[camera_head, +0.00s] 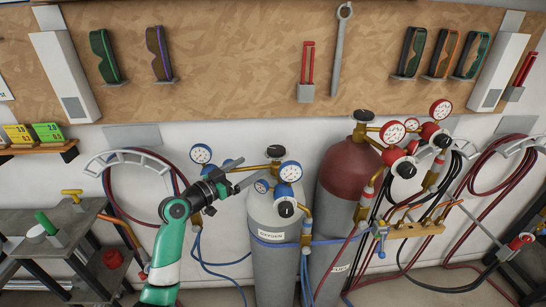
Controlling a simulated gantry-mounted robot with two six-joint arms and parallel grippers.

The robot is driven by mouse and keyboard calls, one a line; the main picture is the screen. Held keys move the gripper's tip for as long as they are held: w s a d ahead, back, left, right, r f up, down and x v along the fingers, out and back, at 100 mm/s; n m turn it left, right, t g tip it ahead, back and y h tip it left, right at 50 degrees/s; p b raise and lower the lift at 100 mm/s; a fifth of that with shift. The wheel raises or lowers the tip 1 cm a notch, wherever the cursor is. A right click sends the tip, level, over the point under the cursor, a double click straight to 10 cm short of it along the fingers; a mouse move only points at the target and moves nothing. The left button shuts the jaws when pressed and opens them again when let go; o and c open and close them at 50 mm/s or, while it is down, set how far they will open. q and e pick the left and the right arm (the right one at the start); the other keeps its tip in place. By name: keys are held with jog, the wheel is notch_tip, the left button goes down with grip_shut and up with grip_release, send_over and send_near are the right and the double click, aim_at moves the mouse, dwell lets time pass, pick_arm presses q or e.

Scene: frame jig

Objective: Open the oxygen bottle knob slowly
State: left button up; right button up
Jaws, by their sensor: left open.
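The oxygen bottle (272,240) is a grey cylinder labelled OXYGEN, standing upright in the middle of the camera_head view. Its black knob (276,151) sits on top of a brass valve stem. Blue-rimmed gauges (291,171) and a black regulator knob (286,209) are at its front. My left gripper (249,171), on a green and grey arm from the lower left, is open. Its fingers point right towards the valve, left of the knob and apart from it in the picture. Nothing shows between the fingers. The exact depth gap is unclear. My right gripper is not in view.
A red-topped bottle (350,170) with red gauges stands close on the right. A blue-rimmed gauge (201,154) is just behind my left arm. Hoses and a brass torch rack (412,231) crowd the right. A grey shelf (60,235) stands at left.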

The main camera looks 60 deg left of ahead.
aim_at(271, 155)
pick_arm(q)
jog(key=b+x, duration=0.2)
jog(key=x, duration=0.8)
jog(key=shift+w+b, duration=0.15)
jog(key=shift+b, duration=0.2)
jog(key=shift+w+a, duration=0.3)
jog(key=shift+w, duration=0.3)
jog(key=c, duration=1.3)
jog(key=shift+o, duration=0.2)
jog(key=n+y+p, duration=0.1)
jog(key=p, duration=0.2)
jog(key=shift+d+r+g, duration=0.15)
jog(key=shift+g, duration=0.25)
jog(key=shift+y+p, duration=0.5)
jog(key=shift+n, duration=0.3)
